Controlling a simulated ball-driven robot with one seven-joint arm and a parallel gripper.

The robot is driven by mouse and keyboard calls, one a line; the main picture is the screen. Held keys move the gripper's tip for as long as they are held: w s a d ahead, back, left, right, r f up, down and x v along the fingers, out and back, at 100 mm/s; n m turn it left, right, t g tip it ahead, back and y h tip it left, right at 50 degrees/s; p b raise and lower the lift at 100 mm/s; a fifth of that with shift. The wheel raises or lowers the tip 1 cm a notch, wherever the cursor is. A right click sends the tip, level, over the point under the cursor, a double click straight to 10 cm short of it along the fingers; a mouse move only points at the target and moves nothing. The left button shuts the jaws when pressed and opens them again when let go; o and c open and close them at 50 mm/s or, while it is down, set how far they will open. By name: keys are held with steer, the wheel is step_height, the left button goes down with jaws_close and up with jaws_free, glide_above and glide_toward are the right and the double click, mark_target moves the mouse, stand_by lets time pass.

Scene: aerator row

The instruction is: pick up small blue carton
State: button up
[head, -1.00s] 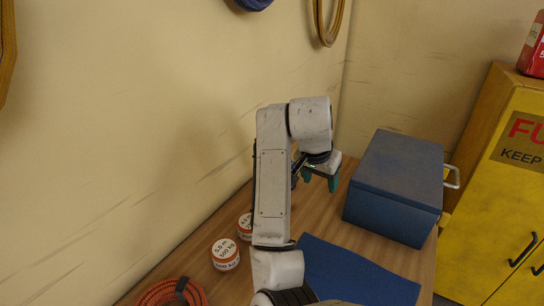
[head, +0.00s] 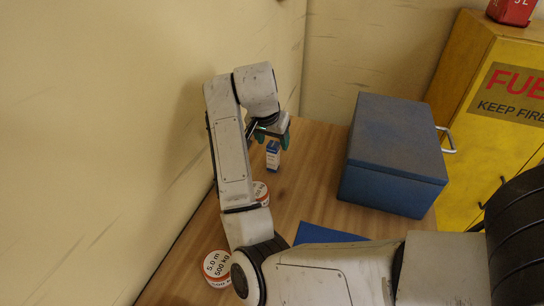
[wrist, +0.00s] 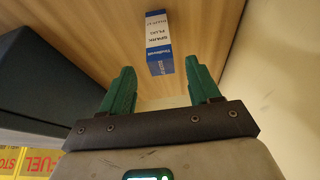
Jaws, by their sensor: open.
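The small blue carton (head: 273,155), blue and white, stands on the wooden bench in the head view, just below my gripper (head: 272,137). In the wrist view the carton (wrist: 159,44) shows printed lettering and lies ahead of the fingers, roughly in line with the gap between them. My gripper (wrist: 161,88) has two green fingers spread apart with nothing between them. The carton appears clear of both fingers. The arm hides part of the bench to the left of the carton.
A large blue box (head: 395,155) stands to the right of the carton. A blue mat (head: 325,234) lies in front. A yellow cabinet (head: 500,130) is at right.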

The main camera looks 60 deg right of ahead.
mark_target(274, 150)
steer(key=shift+a+p+x, duration=0.2)
steer(key=shift+p+x, duration=0.1)
steer(key=shift+x, duration=2.65)
steer(key=shift+w+f, duration=0.1)
steer(key=c, duration=1.1)
steer(key=shift+o, duration=0.2)
